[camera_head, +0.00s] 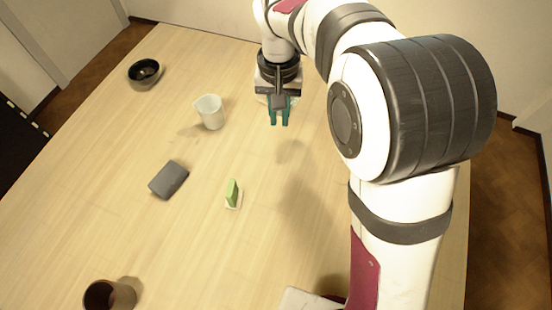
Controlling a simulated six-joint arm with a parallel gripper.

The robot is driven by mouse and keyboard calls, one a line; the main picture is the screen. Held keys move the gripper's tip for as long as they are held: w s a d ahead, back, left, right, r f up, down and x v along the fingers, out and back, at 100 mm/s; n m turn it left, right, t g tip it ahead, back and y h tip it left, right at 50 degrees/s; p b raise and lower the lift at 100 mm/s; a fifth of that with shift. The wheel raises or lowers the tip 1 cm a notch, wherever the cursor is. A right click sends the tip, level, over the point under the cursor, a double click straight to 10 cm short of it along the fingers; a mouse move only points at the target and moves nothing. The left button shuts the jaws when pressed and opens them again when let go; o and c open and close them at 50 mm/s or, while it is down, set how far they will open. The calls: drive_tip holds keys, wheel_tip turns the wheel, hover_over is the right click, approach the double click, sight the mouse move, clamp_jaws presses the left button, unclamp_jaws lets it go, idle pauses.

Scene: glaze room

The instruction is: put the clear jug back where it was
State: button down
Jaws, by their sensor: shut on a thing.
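My gripper (279,118) has teal fingers and hangs above the back middle of the table, pointing down. It is shut on a pale, see-through thing that looks like the clear jug (262,99). Only faint pale edges of it show beside the fingers; the rest is hidden or too faint to tell. It appears to be held above the table, with a soft shadow on the wood below. A separate whitish jug (209,112) with a spout stands upright on the table to the left of my gripper, apart from it.
The wooden table (215,255) also bears a black bowl (144,76) at the back left, a dark grey block-like thing (168,180), a green sponge-like piece (232,192) on a small white base, and a brown cup (108,296) at the front left. Bare wood lies between them.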

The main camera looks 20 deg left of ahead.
drive_tip(key=s+d+f+m, duration=0.1)
drive_tip(key=s+d+m, duration=0.25)
drive_tip(key=d, duration=0.65)
hover_over(265, 185)
drive_tip(key=shift+n, duration=0.25)
wheel_tip(265, 185, down, 12)
drive_tip(key=shift+d+f, duration=0.15)
drive_tip(key=shift+f, duration=0.1)
wheel_tip(265, 185, down, 4)
drive_tip(key=shift+f, duration=0.1)
drive_tip(key=c, duration=0.9)
unclamp_jaws()
drive_tip(key=shift+f, duration=0.1)
